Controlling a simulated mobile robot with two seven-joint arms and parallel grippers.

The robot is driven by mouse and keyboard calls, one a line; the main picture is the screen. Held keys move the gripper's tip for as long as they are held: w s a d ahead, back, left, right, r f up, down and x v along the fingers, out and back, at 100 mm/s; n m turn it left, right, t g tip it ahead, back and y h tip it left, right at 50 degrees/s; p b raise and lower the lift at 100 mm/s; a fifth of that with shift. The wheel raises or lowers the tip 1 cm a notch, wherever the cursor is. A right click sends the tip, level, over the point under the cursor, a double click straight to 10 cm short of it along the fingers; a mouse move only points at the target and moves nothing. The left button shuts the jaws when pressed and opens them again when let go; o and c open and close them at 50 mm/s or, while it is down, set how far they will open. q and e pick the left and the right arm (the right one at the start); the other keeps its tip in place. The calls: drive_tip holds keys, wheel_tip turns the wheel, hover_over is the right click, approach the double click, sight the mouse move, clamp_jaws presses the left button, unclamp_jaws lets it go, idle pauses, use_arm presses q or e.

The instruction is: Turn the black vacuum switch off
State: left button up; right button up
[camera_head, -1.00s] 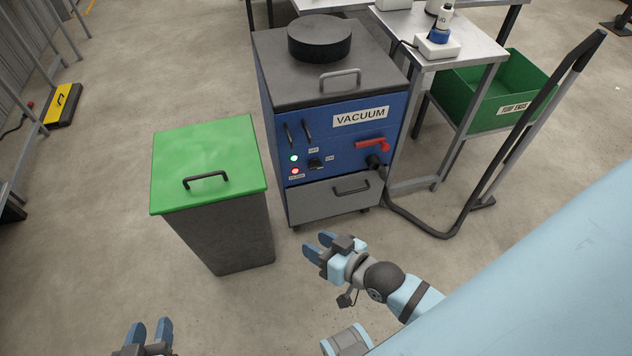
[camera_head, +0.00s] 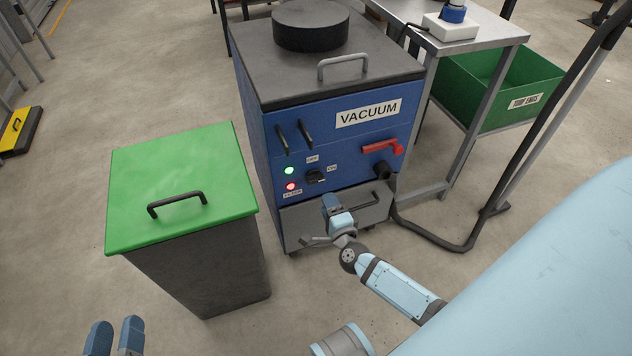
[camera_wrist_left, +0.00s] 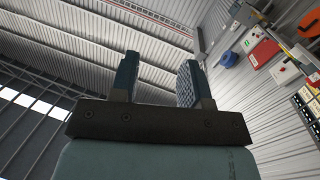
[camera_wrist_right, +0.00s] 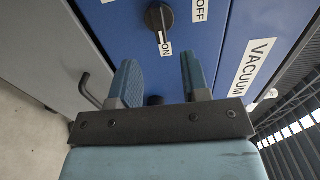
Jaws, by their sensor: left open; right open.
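The black vacuum switch (camera_head: 315,177) is a round knob on the blue front panel of the vacuum unit (camera_head: 345,150). In the right wrist view the knob (camera_wrist_right: 159,17) has a white pointer mark turned toward the ON label (camera_wrist_right: 165,49); the OFF label (camera_wrist_right: 200,10) is beside it. My right gripper (camera_head: 331,203) is open and empty, in front of the unit and just below the knob in the picture, apart from it. In its wrist view the knob lies beyond the fingertips. My left gripper (camera_head: 115,335) is open and empty at the lower left, far from the unit.
A green light (camera_head: 289,170) and a red light (camera_head: 291,186) glow left of the knob. A red lever (camera_head: 382,148) and a grey drawer (camera_head: 300,222) are nearby. A green-lidded bin (camera_head: 180,180) stands left.

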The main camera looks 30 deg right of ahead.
sight(317, 181)
drive_tip(key=b+x, duration=0.1)
drive_tip(key=x, duration=0.7)
drive_tip(key=shift+f, duration=0.1)
drive_tip(key=shift+w, duration=0.55)
use_arm(q)
drive_tip(key=r, duration=0.1)
drive_tip(key=d+r+t+h, duration=0.1)
drive_tip(key=r, duration=0.1)
drive_tip(key=shift+r+t+h, duration=0.1)
drive_tip(key=shift+t+h, duration=0.2)
use_arm(e)
drive_tip(key=shift+d, duration=0.1)
use_arm(q)
drive_tip(key=shift+r, duration=0.1)
use_arm(e)
clamp_jaws()
